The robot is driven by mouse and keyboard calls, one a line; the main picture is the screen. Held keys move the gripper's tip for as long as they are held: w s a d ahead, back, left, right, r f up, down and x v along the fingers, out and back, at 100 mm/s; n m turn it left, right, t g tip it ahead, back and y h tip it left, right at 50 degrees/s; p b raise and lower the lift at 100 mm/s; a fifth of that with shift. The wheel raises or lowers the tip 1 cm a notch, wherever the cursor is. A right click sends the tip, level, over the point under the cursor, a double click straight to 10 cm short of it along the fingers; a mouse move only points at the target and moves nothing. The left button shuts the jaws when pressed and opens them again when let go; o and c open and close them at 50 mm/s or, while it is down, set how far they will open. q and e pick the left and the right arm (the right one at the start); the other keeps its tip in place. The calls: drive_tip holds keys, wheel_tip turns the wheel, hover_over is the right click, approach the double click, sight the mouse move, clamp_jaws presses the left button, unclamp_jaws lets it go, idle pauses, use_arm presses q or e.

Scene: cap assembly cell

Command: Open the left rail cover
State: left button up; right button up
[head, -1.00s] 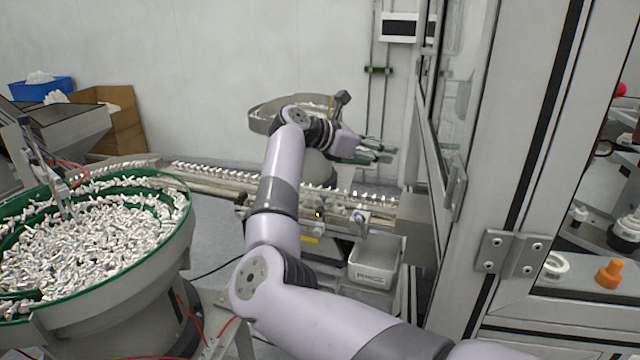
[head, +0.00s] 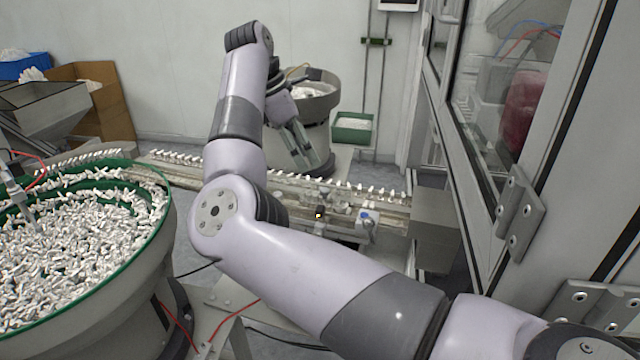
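The feed rail (head: 385,205) runs across the middle of the head view, with a row of white parts along its top. I cannot clearly make out the left rail cover on it; my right arm hides part of the rail. My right gripper (head: 311,166) hangs over the rail with its fingers pointing down. The two fingers are apart with a gap between them, and I see nothing held. I cannot tell whether the fingertips touch the rail. My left gripper is not in view.
A large green-rimmed bowl (head: 75,245) full of white parts stands at left. A smaller bowl feeder (head: 318,100) and a green bin (head: 353,130) stand behind the rail. A framed machine cabinet (head: 485,190) fills the right side. Red and black cables hang below the rail.

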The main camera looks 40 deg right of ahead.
drive_tip(key=p, duration=0.1)
hover_over(324, 189)
drive_tip(key=a, duration=0.2)
drive_tip(key=f, duration=0.5)
drive_tip(key=shift+w, duration=0.4)
drive_tip(key=p+x, duration=0.1)
drive_tip(key=x, duration=0.2)
drive_tip(key=shift+d+f, duration=0.15)
drive_tip(key=shift+f, duration=0.05)
drive_tip(key=shift+c, duration=1)
drive_tip(key=c, duration=0.4)
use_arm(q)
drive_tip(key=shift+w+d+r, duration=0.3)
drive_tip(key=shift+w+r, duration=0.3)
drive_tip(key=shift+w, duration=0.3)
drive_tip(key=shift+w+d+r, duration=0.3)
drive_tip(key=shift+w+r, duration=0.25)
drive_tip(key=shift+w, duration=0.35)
use_arm(e)
clamp_jaws()
